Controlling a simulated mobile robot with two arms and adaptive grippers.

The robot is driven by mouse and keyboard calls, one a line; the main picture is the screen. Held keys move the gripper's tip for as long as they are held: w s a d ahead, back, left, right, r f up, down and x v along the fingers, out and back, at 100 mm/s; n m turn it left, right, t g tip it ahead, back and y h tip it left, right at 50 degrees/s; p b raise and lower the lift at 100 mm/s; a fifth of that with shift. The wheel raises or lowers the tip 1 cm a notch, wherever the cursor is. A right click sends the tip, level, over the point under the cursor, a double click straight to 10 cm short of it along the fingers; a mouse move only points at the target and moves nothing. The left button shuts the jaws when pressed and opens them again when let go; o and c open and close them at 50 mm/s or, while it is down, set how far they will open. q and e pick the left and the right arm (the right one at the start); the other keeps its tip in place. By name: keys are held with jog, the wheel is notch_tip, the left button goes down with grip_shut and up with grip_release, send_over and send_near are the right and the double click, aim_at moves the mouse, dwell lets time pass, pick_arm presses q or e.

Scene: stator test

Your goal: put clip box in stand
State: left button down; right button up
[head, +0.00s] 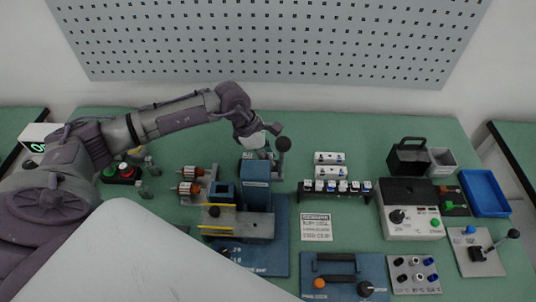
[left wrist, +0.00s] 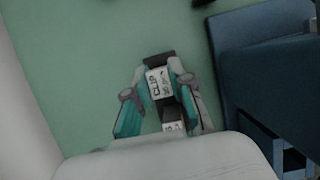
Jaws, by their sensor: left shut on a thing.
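My left gripper (head: 262,147) is beyond the tall blue press (head: 256,184) in the head view, and its fingertips are largely hidden there. In the left wrist view the left gripper (left wrist: 158,98) is shut on a clip box (left wrist: 159,82), a small dark and white piece with a "CLIP" label between the two fingers. The green table shows around it. I cannot tell for sure which item is the stand. A black rack (head: 313,187) holding several small white-topped pieces stands right of the press. My right gripper is not in view.
A black-knobbed lever (head: 283,145) rises close to the left gripper. The press's blue body (left wrist: 265,65) is at the right in the left wrist view. Two white blocks (head: 330,158) lie behind the rack. A black carrier (head: 407,156) and blue tray (head: 484,193) are farther right.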

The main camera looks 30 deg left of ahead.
pick_arm(q)
jog(key=shift+f, duration=0.2)
jog(key=c, duration=0.9)
grip_release()
jog(key=shift+c, duration=0.2)
jog(key=v, duration=1.2)
jog(key=shift+d+r, duration=0.1)
